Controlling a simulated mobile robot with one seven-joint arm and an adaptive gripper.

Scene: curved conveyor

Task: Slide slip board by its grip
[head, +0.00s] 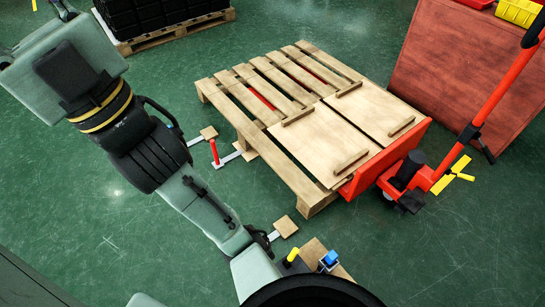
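Two flat pale plywood boards, a left board (315,140) and a right board (376,110), lie side by side on the near right part of a wooden pallet (252,98). Each board carries a raised wooden bar near either end, such as the left board's near bar (351,162) and the right board's near bar (402,126). I cannot tell which board is the slip board. My grey and black arm crosses the left side, apart from the boards in the picture. I cannot make out my gripper's fingertips.
A red pallet jack (493,95) stands at the pallet's right end, before a red-brown panel (450,65). A red post (214,152) and small wooden squares lie near the pallet's left. Black crates (160,15) stand behind. Green floor is clear at front right.

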